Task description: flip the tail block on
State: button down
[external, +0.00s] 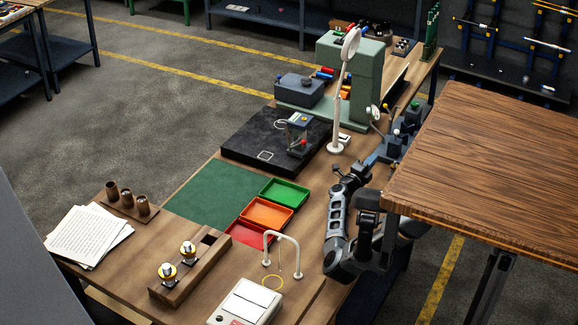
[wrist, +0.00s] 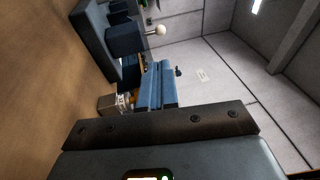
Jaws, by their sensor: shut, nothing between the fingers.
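A small blue-grey bench machine (external: 400,145) with several ball-ended levers stands at the right end of the bench, beside the wooden tabletop. I cannot tell for sure which part is the tail block. In the wrist view a blue-grey block (wrist: 125,40) with a white ball-ended lever (wrist: 157,30) shows at upper left. My gripper (external: 374,157) is by the near end of that machine; whether it touches is not clear. In the wrist view its two blue fingers (wrist: 160,75) lie side by side, shut and empty. The white ball is ahead of the fingertips, apart from them.
A brown wooden tabletop (external: 490,170) overhangs close to the right of my arm. A white lamp (external: 342,100) stands left of the machine. Green (external: 284,193) and orange (external: 266,212) trays lie nearer. A green mat (external: 215,190) is clear.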

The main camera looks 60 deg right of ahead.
aim_at(393, 142)
jog(key=b+x, duration=0.2)
jog(key=x, duration=1.2)
jog(key=shift+r, duration=0.1)
dwell(0.3)
jog(key=d+b, duration=0.2)
jog(key=shift+d+f, duration=0.3)
jog(key=shift+d, duration=0.1)
jog(key=shift+d+r+b, duration=0.1)
jog(key=shift+d+b, duration=0.3)
jog(key=shift+b, duration=0.1)
jog(key=shift+d+r, duration=0.1)
jog(key=shift+r, duration=0.15)
jog(key=shift+d+r, duration=0.1)
